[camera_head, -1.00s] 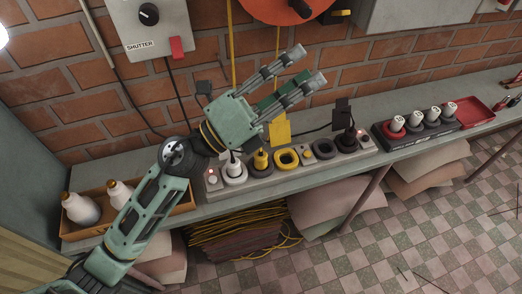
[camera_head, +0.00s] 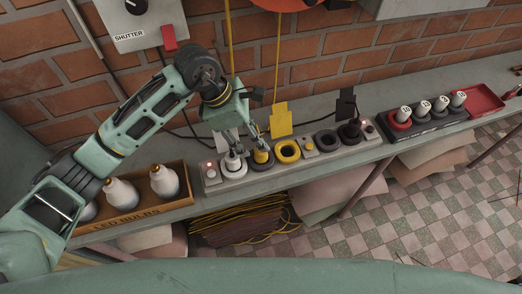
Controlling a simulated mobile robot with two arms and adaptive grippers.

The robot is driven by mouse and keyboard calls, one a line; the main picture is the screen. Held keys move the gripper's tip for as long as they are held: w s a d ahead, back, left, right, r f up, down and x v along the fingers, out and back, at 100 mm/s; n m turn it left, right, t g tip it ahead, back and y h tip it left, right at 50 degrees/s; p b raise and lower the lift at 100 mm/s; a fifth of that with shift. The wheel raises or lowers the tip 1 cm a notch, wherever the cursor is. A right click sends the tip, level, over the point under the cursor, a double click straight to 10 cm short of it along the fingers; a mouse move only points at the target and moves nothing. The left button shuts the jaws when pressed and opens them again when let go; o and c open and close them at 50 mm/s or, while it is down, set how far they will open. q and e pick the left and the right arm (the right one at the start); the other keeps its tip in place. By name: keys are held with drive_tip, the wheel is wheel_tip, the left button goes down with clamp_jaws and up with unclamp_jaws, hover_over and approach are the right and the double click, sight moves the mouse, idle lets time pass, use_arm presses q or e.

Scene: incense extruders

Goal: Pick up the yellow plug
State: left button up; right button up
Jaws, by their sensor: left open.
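The yellow plug (camera_head: 262,157) stands in a dark round socket on the long grey socket strip (camera_head: 222,184). My left gripper (camera_head: 252,147) is open and points down from above, with its fingers close around or beside the plug's top. I cannot tell whether they touch it. The fingers hide part of the plug. A white plug (camera_head: 233,162) stands in the socket just left of it. An empty yellow ring socket (camera_head: 287,151) is just right of it. A black plug (camera_head: 350,131) stands farther right. My right gripper is not in view.
A yellow tag (camera_head: 281,121) stands behind the strip. A box labelled LED BULBS (camera_head: 128,219) holds white bulbs at the left. A dark rack (camera_head: 434,131) with several white-topped pieces and a red tray (camera_head: 479,100) are to the right. A brick wall backs the bench.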

sight(261, 154)
use_arm(q)
drive_tip(key=p+x, duration=0.1)
drive_tip(key=x, duration=0.2)
drive_tip(key=shift+s+d+f, duration=0.15)
drive_tip(key=shift+f, duration=0.2)
drive_tip(key=shift+d+f, duration=0.2)
drive_tip(key=shift+f, duration=0.3)
clamp_jaws()
